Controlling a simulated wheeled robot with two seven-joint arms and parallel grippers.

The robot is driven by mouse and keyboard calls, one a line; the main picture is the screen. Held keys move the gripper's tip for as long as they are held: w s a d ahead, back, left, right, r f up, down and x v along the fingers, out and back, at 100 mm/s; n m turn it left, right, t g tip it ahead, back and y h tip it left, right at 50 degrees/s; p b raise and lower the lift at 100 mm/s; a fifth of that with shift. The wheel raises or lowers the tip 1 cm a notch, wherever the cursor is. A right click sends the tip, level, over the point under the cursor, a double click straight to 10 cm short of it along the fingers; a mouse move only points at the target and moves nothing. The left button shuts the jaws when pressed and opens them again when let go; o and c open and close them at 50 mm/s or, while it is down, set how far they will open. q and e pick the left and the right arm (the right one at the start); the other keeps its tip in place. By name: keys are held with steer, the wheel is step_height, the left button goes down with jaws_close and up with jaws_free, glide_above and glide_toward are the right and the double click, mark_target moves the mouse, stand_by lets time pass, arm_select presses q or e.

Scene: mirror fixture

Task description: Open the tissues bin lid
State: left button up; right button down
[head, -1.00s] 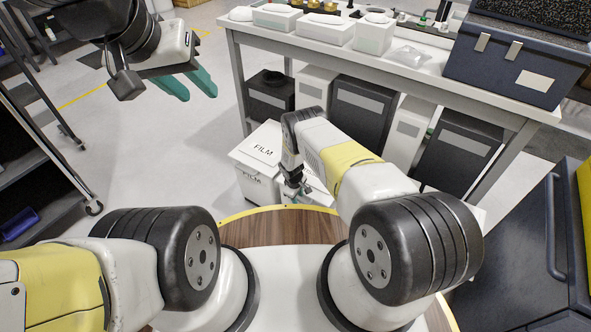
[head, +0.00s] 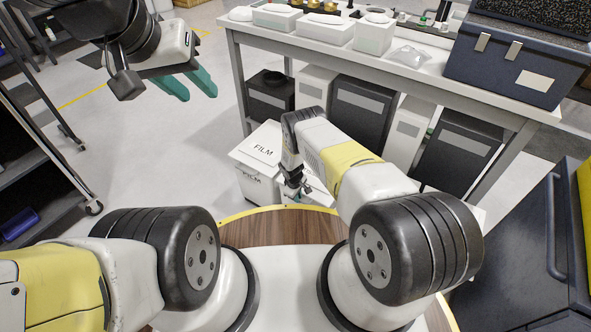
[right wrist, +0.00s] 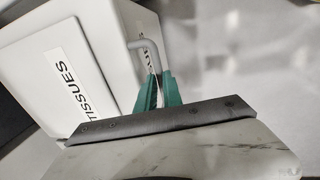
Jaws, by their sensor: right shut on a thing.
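The tissues bin (right wrist: 115,25) is white and fills the upper left of the right wrist view. A flat white panel on it bears the label TISSUES (right wrist: 72,85). A grey bent handle (right wrist: 147,46) stands at its right edge. My right gripper (right wrist: 157,88) has its green fingers closed around the handle's lower part. I cannot tell whether the lid is raised. In the head view my right arm hides most of this bin, with a small white part (head: 318,190) showing beside the right gripper (head: 299,190). My left gripper (head: 190,84) is open and empty, high at the left.
A white film bin (head: 257,152) stands just left of the right gripper. Several black and white bins stand under a bench (head: 430,88) loaded with boxes. A dark rack (head: 45,150) is at the left and a dark cabinet (head: 520,245) at the right. Floor at centre left is clear.

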steer(key=shift+r, duration=0.1)
stand_by(0.8)
steer(key=w+d+r, duration=0.2)
steer(key=r, duration=0.5)
steer(key=w+d+r+g+y, duration=0.1)
steer(key=w+d+r, duration=0.1)
steer(key=r, duration=0.6)
steer(key=w+d+r+g, duration=0.1)
steer(key=w+r, duration=0.3)
steer(key=r, duration=0.4)
steer(key=shift+d+y, duration=0.3)
steer(key=shift+d, duration=0.35)
steer(key=shift+f, duration=0.1)
steer(key=c, duration=1.5)
jaws_free()
steer(key=shift+f, duration=0.1)
steer(key=shift+a, duration=0.1)
steer(key=shift+s, duration=0.1)
steer(key=shift+a, duration=0.1)
